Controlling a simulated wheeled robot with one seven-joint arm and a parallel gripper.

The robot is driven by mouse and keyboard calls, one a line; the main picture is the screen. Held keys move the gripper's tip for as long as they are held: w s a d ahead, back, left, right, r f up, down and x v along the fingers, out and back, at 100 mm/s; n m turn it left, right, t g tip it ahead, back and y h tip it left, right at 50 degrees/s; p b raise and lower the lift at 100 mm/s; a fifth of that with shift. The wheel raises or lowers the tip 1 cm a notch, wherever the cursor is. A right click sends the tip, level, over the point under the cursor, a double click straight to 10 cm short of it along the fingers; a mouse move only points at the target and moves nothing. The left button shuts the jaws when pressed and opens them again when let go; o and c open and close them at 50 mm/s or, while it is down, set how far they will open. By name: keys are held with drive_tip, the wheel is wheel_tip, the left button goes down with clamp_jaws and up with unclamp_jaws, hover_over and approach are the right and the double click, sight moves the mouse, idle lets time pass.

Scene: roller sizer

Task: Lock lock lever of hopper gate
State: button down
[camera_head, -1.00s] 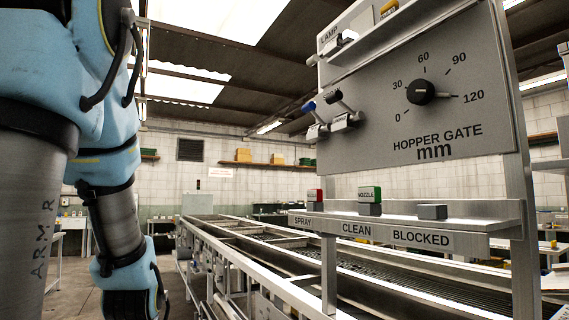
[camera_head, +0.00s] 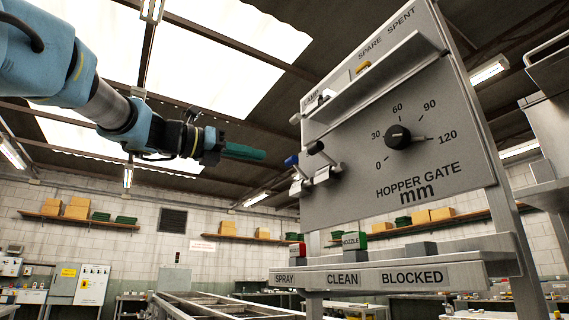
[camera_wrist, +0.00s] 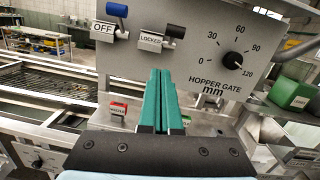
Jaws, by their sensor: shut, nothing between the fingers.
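The hopper gate panel (camera_head: 440,178) is grey with a black dial (camera_head: 397,137) whose pointer is near 120. At its left edge is a black-tipped lever (camera_head: 316,148); in the wrist view this lever (camera_wrist: 175,32) has a plate reading LOCKED beside it. Left of it is a blue-tipped lever (camera_head: 291,160); in the wrist view this lever (camera_wrist: 117,10) has a plate reading OFF. My gripper (camera_head: 264,155) has green fingers, shut and empty, pointing at the panel from the left. In the wrist view the fingers (camera_wrist: 163,72) are below and apart from the levers.
An upper ledge (camera_head: 375,85) juts out above the dial. Left of the panel is open air.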

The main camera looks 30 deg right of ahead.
drive_tip(key=s+m, duration=0.2)
drive_tip(key=g+p, duration=0.1)
drive_tip(key=p, duration=0.5)
approach(327, 158)
drive_tip(key=d, duration=0.1)
drive_tip(key=shift+d+r, duration=0.55)
drive_tip(key=shift+d, duration=0.15)
drive_tip(key=r+p, duration=0.1)
drive_tip(key=d+r+p, duration=0.1)
drive_tip(key=r, duration=0.1)
drive_tip(key=shift+f, duration=0.1)
